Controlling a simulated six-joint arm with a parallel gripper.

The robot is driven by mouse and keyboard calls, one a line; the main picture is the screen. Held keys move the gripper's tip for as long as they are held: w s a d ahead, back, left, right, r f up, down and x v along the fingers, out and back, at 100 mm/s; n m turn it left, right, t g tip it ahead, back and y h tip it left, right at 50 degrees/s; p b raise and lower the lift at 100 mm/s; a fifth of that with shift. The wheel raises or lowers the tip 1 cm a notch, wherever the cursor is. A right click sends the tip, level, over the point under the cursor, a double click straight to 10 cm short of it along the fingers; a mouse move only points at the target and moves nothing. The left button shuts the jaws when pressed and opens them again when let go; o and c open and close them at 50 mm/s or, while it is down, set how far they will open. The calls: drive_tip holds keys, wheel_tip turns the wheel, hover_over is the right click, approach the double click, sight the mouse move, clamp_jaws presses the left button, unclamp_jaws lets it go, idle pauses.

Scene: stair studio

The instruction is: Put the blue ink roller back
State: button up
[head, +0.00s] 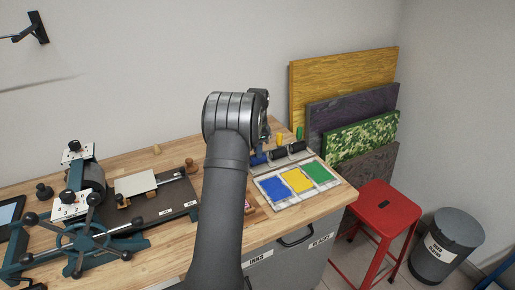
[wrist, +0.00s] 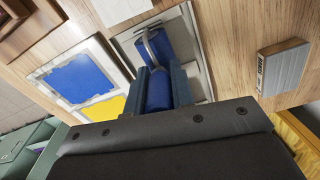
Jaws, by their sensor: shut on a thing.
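The blue ink roller (wrist: 157,42) shows in the wrist view, with its blue handle between the two fingers of my gripper (wrist: 159,80). My gripper is shut on that handle. The roller's drum lies over a pale grey rack (wrist: 203,62); I cannot tell whether it rests on it or hangs just above. In the head view the blue roller (head: 258,159) is at the left end of the rack, partly hidden by my arm.
Blue (head: 275,188), yellow (head: 298,180) and green (head: 318,172) ink slabs lie in front of the rack. A press (head: 90,205) stands at the left. A grey block (wrist: 283,67) lies on the bench beside the rack. Coloured boards (head: 340,75) lean behind; a red stool (head: 380,205) stands right.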

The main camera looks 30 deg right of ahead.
drive_tip(key=shift+f, duration=0.15)
drive_tip(key=o, duration=0.9)
wheel_tip(320, 180, up, 13)
wheel_tip(320, 180, down, 13)
drive_tip(key=shift+r, duration=0.45)
drive_tip(key=shift+f, duration=0.1)
idle(0.4)
